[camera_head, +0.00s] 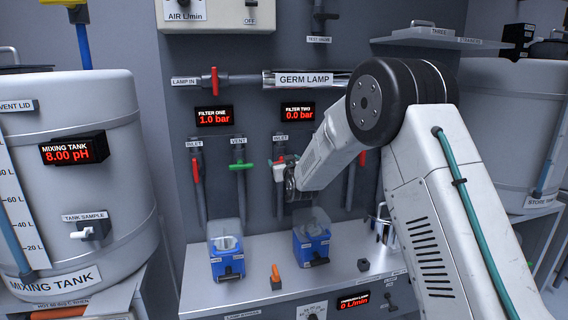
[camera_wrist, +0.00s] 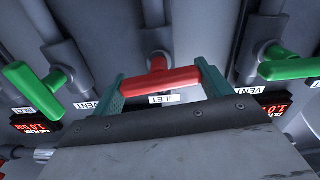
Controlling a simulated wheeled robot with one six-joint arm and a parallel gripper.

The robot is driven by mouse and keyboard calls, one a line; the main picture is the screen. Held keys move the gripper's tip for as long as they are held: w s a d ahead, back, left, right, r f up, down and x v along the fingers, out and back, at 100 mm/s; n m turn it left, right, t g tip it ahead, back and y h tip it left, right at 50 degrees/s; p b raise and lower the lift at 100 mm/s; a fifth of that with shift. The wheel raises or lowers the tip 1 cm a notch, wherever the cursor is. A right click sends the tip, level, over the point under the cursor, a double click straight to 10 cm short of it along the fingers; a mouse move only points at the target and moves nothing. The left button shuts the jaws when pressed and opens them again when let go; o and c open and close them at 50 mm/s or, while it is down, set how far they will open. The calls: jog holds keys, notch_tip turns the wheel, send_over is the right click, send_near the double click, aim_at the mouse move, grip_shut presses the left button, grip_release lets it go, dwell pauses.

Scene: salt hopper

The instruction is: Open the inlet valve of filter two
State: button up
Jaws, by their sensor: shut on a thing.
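The inlet valve of filter two has a red handle (camera_wrist: 160,78). In the wrist view it lies nearly crosswise to its pipe, with an upside-down label below it. My gripper (camera_wrist: 161,84) has its two teal fingers at the handle's two ends and is shut on it. In the head view my gripper (camera_head: 291,188) is at the panel under the inlet label (camera_head: 280,137), and my wrist hides most of the handle. The filter two display (camera_head: 298,112) reads 0.0 bar. The filter one display (camera_head: 214,116) reads 1.0 bar.
Green vent handles flank the gripper; the right one (camera_wrist: 290,69) is close by in the wrist view. Filter one's red inlet handle (camera_head: 195,171) points along its pipe. Two blue units (camera_head: 227,262) stand on the shelf below. The mixing tank (camera_head: 85,185) is at left.

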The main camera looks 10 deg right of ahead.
jog(key=n, duration=0.4)
jog(key=shift+a, duration=0.1)
jog(key=n, duration=0.4)
jog(key=shift+f+n, duration=0.1)
jog(key=shift+n, duration=0.3)
jog(key=n, duration=0.4)
jog(key=shift+a+n, duration=0.1)
jog(key=shift+n, duration=0.2)
jog(key=shift+f+n, duration=0.15)
jog(key=shift+n, duration=1.45)
jog(key=o, duration=1)
jog(key=shift+s, duration=0.1)
